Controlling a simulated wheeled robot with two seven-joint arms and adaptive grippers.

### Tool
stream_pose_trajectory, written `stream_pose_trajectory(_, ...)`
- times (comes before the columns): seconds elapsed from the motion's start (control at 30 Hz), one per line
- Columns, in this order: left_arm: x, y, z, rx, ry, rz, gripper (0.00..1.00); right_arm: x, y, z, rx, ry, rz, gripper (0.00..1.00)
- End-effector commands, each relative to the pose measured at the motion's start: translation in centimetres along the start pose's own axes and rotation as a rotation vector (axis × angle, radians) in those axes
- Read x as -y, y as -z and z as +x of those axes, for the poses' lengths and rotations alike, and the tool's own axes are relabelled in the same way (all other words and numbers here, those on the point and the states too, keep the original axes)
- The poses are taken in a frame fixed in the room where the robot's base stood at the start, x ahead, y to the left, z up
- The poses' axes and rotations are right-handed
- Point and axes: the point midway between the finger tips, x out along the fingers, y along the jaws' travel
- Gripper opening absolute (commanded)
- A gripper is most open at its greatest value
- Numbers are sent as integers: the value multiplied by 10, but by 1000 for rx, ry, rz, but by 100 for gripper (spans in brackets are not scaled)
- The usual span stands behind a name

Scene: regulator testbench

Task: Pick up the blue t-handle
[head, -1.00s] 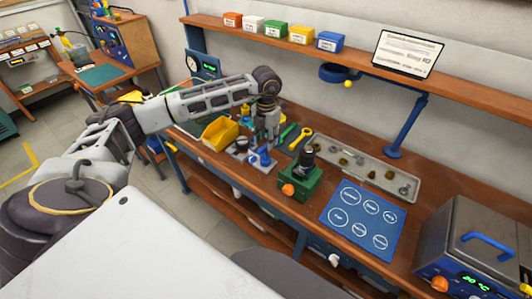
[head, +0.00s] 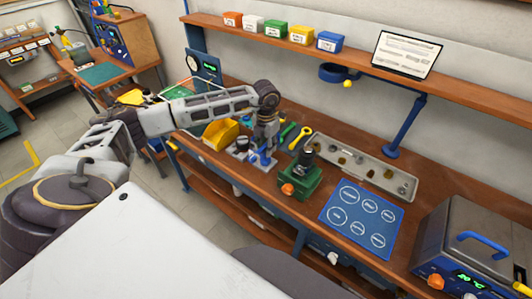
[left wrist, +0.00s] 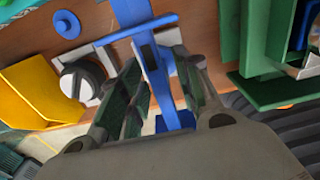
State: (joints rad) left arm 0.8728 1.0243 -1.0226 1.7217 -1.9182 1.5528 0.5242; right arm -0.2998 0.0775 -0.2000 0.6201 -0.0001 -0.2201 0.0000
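The blue t-handle (head: 263,159) is on a small light plate at the front of the bench, and the left gripper partly hides it in the head view. In the left wrist view the blue t-handle (left wrist: 155,75) runs between the two fingers. My left gripper (head: 264,146) points down over it. In the left wrist view the fingers of my left gripper (left wrist: 158,80) stand apart on either side of the blue bar, with a gap on the left side. Contact on the right side is unclear. My right gripper is not in view.
A yellow bin (head: 220,134) stands left of the handle, and a green block with a dark cylinder (head: 300,180) stands close on its right. A grey-white knob (left wrist: 82,78) sits beside the handle. A blue mat (head: 362,216) and a metal tray (head: 330,150) lie farther right.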

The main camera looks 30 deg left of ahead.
Motion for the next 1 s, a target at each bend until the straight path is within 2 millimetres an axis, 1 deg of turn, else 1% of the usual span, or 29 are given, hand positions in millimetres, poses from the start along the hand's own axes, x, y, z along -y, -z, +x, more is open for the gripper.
stream_pose_trajectory(0.03, 0, 0, 0, 0, 0, 0, 23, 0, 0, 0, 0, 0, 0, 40)
stream_pose_trajectory(0.2, 0, 0, 0, 0, 0, 0, 1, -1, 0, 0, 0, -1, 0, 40)
stream_pose_trajectory(0.7, 0, -1, -4, 3, 0, 0, 0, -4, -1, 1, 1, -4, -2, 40)
stream_pose_trajectory(0.87, 0, -2, -14, 5, 1, -1, 0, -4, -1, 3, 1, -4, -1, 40)
stream_pose_trajectory(1.0, 0, -1, -29, 5, 0, 0, 0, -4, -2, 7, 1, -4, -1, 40)
